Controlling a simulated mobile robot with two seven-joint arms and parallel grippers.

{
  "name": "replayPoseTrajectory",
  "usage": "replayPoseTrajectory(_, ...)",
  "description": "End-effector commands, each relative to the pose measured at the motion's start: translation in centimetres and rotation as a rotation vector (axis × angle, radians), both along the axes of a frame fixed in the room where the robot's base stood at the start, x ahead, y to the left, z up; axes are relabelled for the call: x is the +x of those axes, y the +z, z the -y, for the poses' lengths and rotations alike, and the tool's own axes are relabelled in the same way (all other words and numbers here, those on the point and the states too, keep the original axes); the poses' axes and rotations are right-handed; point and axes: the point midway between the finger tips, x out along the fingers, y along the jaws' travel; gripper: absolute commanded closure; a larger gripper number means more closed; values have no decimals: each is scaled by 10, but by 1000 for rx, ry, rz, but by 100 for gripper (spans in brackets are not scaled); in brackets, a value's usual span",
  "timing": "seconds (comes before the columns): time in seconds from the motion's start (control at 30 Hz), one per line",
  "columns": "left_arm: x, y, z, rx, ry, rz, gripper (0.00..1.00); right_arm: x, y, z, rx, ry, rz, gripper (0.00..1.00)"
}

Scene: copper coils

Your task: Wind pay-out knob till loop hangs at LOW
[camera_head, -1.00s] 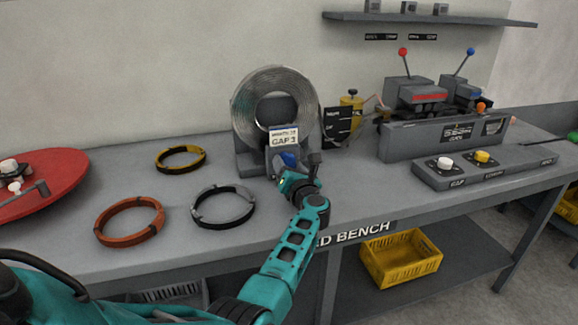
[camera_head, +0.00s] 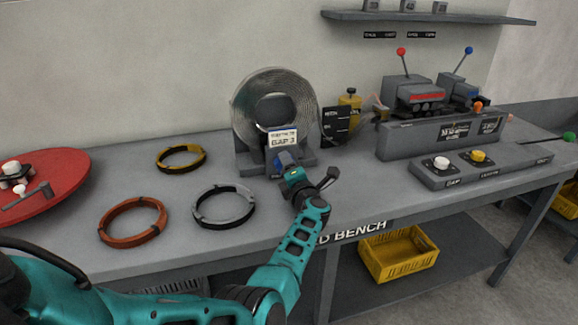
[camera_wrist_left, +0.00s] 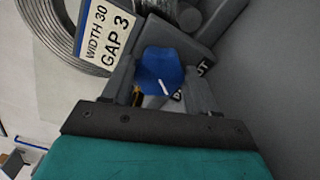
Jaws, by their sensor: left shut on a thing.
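The blue pay-out knob (camera_head: 284,158) is at the front of the coil stand, below the label card (camera_head: 283,138) reading GAP 3. My left gripper (camera_head: 289,168) is shut on this knob. In the left wrist view the blue knob (camera_wrist_left: 160,72) sits between the two grey fingers, its white pointer mark visible; the lettering behind is mostly covered. The strip coil (camera_head: 243,110) stands upright in its stand. A dark gauge board (camera_head: 335,126) is to its right, its markings too small to read. I cannot make out the hanging loop. My right gripper is not in view.
Orange (camera_head: 132,240), grey (camera_head: 224,222) and yellow (camera_head: 181,168) rings lie on the bench left of my arm. A red disc (camera_head: 60,165) is at far left. A button box (camera_head: 440,176) and a machine with levers (camera_head: 440,138) stand at right.

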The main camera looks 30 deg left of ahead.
Motion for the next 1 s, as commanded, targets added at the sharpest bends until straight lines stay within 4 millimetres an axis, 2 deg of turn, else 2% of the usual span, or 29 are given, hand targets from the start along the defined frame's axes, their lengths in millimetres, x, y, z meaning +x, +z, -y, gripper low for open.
replayPoseTrajectory(0.67,1,1,0,38,-1,-41,72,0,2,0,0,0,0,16)
replayPoseTrajectory(0.7,1,1,0,38,-1,-41,38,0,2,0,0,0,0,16)
replayPoseTrajectory(0.93,0,0,0,37,-1,-42,16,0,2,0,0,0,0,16)
replayPoseTrajectory(1.0,0,0,0,37,-1,-42,16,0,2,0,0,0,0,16)
